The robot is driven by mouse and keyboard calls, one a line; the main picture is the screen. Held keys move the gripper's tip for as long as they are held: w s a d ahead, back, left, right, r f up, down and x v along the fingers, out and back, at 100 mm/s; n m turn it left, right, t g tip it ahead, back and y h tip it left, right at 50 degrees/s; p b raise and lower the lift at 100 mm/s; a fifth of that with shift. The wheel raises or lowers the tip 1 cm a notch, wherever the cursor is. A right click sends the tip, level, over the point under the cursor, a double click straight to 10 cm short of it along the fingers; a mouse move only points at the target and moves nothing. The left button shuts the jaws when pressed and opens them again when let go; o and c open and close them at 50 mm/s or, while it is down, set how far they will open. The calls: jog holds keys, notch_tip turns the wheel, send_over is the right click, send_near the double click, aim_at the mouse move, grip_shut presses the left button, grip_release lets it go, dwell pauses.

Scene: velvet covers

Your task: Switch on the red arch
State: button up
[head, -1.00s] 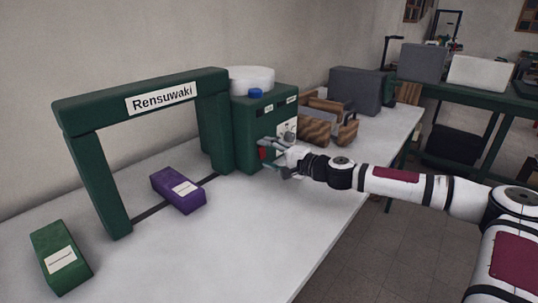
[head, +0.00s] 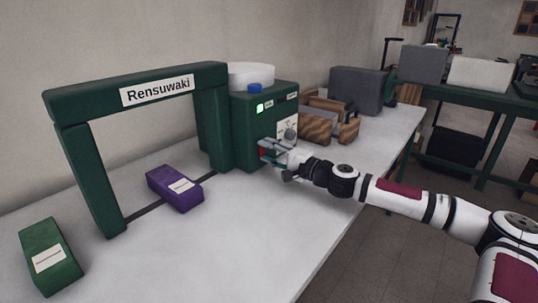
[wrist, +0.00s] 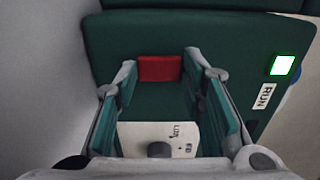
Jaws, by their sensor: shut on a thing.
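The arch (head: 150,87) looks dark green, not red, and carries a "Rensuwaki" sign. Its green control box (head: 245,150) stands at its right end. A red switch (wrist: 160,68) on the box face lies between my fingertips in the wrist view. My gripper (wrist: 161,76) is shut on this red switch; in the head view the gripper (head: 266,151) is at the lower front of the box and partly hides the switch. A green lamp (wrist: 283,65) marked RUN is lit; it also glows in the head view (head: 260,108).
A knob (wrist: 158,149) sits on a pale panel of the box. A purple block (head: 174,189) lies under the arch, and a green block (head: 50,258) lies at left. Wooden pieces (head: 330,120) and a grey box (head: 355,90) stand behind. The white tabletop (head: 245,240) is clear in front.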

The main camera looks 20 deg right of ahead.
jog(key=o, duration=1.1)
jog(key=shift+o, duration=0.2)
jog(key=shift+d, duration=0.1)
jog(key=v, duration=1.1)
jog(key=shift+s+d+f, duration=0.1)
jog(key=shift+s+d, duration=0.05)
jog(key=shift+s, duration=0.25)
jog(key=shift+d, duration=0.1)
